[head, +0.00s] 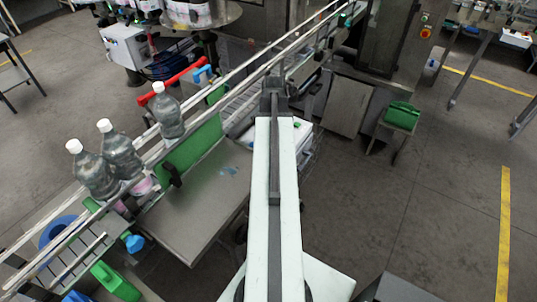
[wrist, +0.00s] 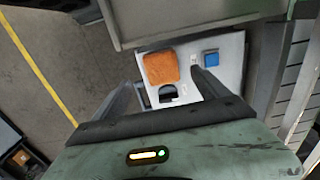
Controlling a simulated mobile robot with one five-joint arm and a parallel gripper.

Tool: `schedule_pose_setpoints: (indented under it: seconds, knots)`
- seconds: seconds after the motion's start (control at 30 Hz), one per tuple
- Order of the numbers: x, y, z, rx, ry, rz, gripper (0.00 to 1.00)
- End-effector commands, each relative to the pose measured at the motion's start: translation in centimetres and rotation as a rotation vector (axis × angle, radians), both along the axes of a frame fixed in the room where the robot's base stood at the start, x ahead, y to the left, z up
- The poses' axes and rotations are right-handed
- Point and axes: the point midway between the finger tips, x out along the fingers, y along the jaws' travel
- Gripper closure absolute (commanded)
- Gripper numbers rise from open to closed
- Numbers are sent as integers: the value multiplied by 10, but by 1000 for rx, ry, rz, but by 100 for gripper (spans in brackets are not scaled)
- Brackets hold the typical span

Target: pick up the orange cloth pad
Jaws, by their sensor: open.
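The orange cloth pad (wrist: 161,67) lies on a white surface (wrist: 226,84) in the wrist view, at its upper left part. My gripper (wrist: 163,79) is open, with one dark finger on each side of the pad in the picture. The fingers look apart from the pad, and I cannot tell the height gap between them. In the head view my gripper (head: 274,92) is at the far end of my white arm. The pad does not show there; my arm covers part of a white top (head: 302,133) beside it.
A blue square item (wrist: 211,58) and a black item (wrist: 168,93) lie near the pad. A grey metal edge (wrist: 185,22) runs behind the white surface. Left of my arm are a conveyor rail (head: 235,82) with bottles (head: 167,112) and a grey table (head: 195,210). Open floor (head: 430,190) lies right.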

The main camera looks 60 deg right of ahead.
Motion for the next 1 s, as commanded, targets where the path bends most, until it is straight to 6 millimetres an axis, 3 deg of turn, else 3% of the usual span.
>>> schedule_pose_setpoints:
  seconds: [0.03, 0.1, 0.33, 0.6, 0.87, 1.0]
  knots:
    - [0, 0, -13, 0, 0, 0, 15]
    - [0, 0, -21, 0, 0, 0, 15]
    - [1, -1, -27, 0, 0, 0, 15]
    - [4, -3, -71, 0, 0, 1, 15]
    - [4, -2, -71, 0, 0, 2, 15]
    - [4, -2, -71, 0, 0, 2, 49]
